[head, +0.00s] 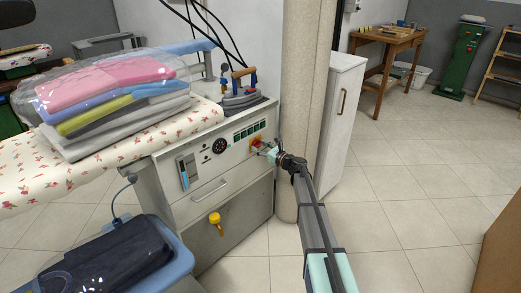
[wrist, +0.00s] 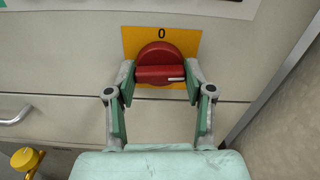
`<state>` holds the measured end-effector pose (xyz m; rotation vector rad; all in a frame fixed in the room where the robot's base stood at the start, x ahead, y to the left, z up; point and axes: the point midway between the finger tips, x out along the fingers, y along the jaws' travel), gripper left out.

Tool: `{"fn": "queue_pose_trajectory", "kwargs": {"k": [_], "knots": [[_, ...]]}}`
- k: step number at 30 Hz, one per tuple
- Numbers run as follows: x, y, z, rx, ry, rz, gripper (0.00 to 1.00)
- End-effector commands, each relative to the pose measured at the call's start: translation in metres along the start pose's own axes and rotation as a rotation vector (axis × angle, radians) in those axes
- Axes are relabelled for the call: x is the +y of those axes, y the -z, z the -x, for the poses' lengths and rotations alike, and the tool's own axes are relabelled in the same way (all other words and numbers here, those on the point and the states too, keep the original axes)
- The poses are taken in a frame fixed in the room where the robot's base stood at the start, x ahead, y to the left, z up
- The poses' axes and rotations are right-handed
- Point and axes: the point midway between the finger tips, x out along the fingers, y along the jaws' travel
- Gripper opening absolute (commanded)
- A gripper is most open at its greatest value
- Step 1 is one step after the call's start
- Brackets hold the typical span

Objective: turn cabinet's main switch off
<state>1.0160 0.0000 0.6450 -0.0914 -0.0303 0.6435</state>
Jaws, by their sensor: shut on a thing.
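The cabinet (head: 232,165) stands below the ironing board, its control panel facing me. Its main switch (wrist: 160,58) is a red round knob with a raised grip bar on a yellow plate (wrist: 190,37) marked "0" at the top. The bar lies level in the wrist view, with a white mark at its right end, away from the "0". My gripper (wrist: 160,74) is shut on the knob, one finger at each side of the bar. In the head view my gripper (head: 271,154) reaches the right end of the panel and partly hides the switch.
A beige column (head: 304,100) stands close to the right of the cabinet. A yellow valve handle (head: 215,219) hangs below the panel, beside a drawer handle (head: 210,191). Folded wrapped clothes (head: 105,90) and an iron (head: 242,90) lie above. Open tiled floor (head: 400,190) is at right.

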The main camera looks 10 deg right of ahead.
Motion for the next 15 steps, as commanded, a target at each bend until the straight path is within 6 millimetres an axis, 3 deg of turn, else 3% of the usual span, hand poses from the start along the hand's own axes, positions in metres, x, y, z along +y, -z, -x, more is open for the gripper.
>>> {"fn": "queue_pose_trajectory", "kwargs": {"k": [15], "knots": [[0.0,0.0047,-0.0015,-0.002,0.002,0.439,0.18]]}}
